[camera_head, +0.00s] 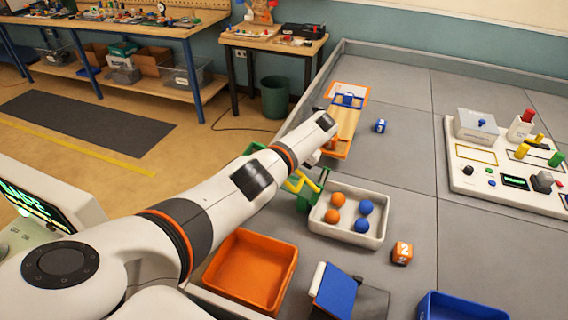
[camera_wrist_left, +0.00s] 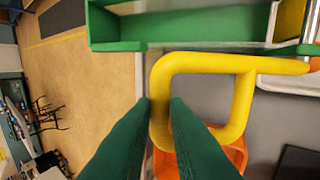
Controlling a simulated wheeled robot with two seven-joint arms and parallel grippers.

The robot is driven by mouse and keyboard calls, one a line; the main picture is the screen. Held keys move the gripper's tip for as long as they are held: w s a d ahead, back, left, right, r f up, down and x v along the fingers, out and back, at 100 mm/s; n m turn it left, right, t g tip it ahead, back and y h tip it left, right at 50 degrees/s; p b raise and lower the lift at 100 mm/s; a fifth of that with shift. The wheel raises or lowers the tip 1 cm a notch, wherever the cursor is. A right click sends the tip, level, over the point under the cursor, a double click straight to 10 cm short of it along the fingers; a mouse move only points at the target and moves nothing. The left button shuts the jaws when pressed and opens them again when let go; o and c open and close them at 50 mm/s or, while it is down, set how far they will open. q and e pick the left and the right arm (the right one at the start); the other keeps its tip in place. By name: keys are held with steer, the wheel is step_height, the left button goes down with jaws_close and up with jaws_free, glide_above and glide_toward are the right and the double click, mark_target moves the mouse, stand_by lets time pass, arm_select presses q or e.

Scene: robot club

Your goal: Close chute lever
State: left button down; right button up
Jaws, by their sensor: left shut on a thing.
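The yellow chute lever (camera_head: 319,181) is a bent bar beside the green chute (camera_head: 303,201), partly hidden behind my left arm in the head view. In the left wrist view the lever (camera_wrist_left: 205,62) is a rounded loop alongside the green chute wall (camera_wrist_left: 118,46). My left gripper (camera_wrist_left: 160,101) has its dark green fingers on either side of the loop's near bar and is shut on it. My right gripper is in neither view.
A white tray (camera_head: 376,241) with orange and blue balls sits right of the chute. An orange bin (camera_head: 243,310) stands in front. An orange-framed wooden ramp (camera_head: 345,122) lies behind. A numbered orange cube (camera_head: 402,253) and a blue bin (camera_head: 430,300) are to the right.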

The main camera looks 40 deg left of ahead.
arm_select(q)
steer(key=shift+d+f, duration=0.5)
steer(key=shift+d, duration=0.35)
steer(key=c, duration=1.5)
jaws_free()
steer(key=shift+w+d, duration=0.1)
steer(key=shift+d, duration=0.05)
steer(key=shift+o, duration=0.5)
steer(key=shift+w+d, duration=0.1)
steer(key=shift+d, duration=0.1)
steer(key=shift+a, duration=0.1)
steer(key=shift+r, duration=0.1)
steer(key=v, duration=1.2)
steer(key=shift+a+r, duration=0.2)
steer(key=shift+a, duration=0.1)
